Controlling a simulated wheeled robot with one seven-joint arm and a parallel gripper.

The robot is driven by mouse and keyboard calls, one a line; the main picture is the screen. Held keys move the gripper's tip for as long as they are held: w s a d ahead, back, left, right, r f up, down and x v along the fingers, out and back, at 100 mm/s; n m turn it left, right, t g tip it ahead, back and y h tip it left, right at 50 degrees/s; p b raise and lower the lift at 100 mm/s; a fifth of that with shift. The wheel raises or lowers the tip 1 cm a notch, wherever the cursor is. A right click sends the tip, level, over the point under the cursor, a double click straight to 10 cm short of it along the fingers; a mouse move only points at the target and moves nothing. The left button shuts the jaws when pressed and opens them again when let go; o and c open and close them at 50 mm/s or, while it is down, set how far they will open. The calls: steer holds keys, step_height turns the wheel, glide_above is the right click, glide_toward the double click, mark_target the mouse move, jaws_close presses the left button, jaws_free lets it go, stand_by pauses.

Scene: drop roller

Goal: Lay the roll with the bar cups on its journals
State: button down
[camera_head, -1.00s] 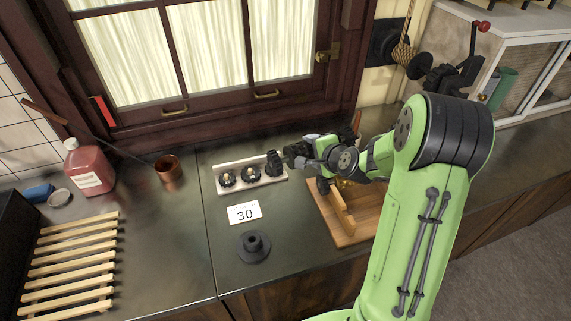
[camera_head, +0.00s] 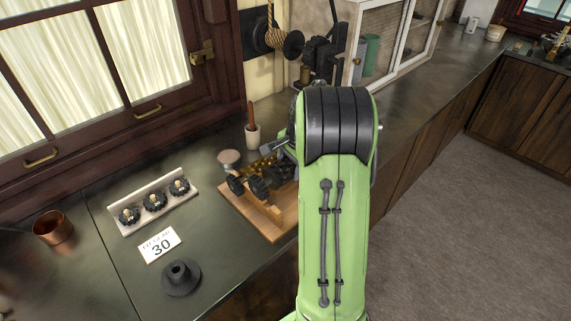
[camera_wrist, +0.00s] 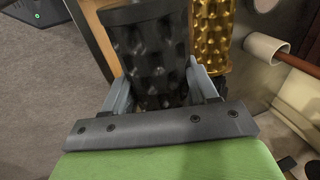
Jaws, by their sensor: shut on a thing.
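My gripper (camera_wrist: 157,78) is shut on a dark roll (camera_wrist: 152,48) with a dimpled surface; the shape of its cups is hard to read. In the wrist view, a gold dimpled roll (camera_wrist: 213,38) lies just beyond it, on the right.
A pale rack (camera_head: 150,216) holds three dark gears with pale centres. A card reading 30 (camera_head: 160,245) and a dark flanged piece (camera_head: 181,278) lie in front. A white cup with a brown stick (camera_head: 253,136) stands behind the board. A copper cup (camera_head: 53,228) is at left.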

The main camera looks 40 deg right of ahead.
steer(key=shift+f+b, duration=3.6)
steer(key=shift+f, duration=0.8)
steer(key=shift+c, duration=1.7)
jaws_free()
steer(key=shift+o, duration=0.6)
steer(key=shift+s+f, duration=0.1)
steer(key=shift+f, duration=0.05)
steer(key=p+v, duration=0.4)
steer(key=v, duration=1.2)
steer(key=shift+p, duration=0.35)
steer(key=shift+f, duration=0.1)
